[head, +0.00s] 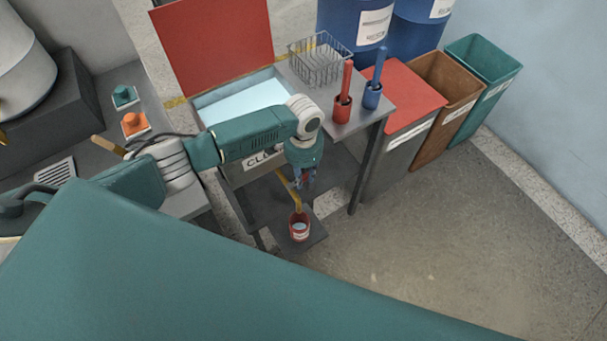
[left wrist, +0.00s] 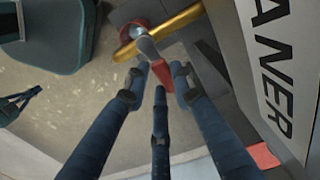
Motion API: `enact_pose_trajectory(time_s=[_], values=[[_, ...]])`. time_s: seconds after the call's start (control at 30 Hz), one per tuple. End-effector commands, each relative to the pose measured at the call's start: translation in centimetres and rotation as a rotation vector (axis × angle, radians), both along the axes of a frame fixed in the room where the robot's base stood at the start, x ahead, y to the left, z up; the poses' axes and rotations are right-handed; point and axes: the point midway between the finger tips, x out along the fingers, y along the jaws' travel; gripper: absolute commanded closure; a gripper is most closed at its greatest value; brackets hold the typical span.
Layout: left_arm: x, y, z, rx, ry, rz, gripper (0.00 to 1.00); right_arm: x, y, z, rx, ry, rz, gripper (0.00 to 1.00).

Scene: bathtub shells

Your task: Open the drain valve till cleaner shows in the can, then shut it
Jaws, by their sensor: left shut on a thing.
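My left gripper (head: 303,180) is at the front of the cleaner tank (head: 205,102). In the left wrist view its fingers (left wrist: 160,82) are shut on the red valve handle (left wrist: 164,73). The handle stands roughly crosswise to the brass drain pipe (left wrist: 170,27). The pipe also shows in the head view (head: 291,193), above the red can (head: 299,236). A pale surface shows inside the can. The fingers hide part of the handle. A small dark gripper-like shape, probably my right gripper (left wrist: 30,97), is at the left edge of the wrist view.
The can stands on a low grey shelf (head: 318,238). The tank's red lid (head: 212,45) is up. A wire basket (head: 320,58) and red and blue brushes in holders stand on the side table (head: 350,124). Bins are at the right. Open floor (head: 440,230) lies in front.

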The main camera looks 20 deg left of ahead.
Motion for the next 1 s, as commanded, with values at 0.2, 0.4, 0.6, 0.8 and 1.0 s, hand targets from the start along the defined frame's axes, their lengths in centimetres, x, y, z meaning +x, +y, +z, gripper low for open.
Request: enact_pose_trajectory(time_s=[0.2,0.4,0.6,0.8,1.0], values=[[0.1,0.1,0.1,-0.001,-0.002,0.010,1.00,0.0,0.0,0.0,0.000,0.000,0.000,1.00],[0.1,0.1,0.1,0.000,-0.002,0.009,0.58,0.0,0.0,0.0,0.000,0.000,0.000,1.00],[0.1,0.0,0.0,-0.001,-0.002,0.007,0.56,0.0,0.0,0.0,0.000,0.000,0.000,1.00],[0.1,0.0,0.7,-0.002,-0.002,0.005,0.56,0.0,-0.5,0.0,-0.005,0.000,0.002,1.00],[0.3,0.0,4.1,-0.003,-0.005,0.005,0.56,0.0,-0.3,0.0,-0.003,0.000,0.001,1.00]])
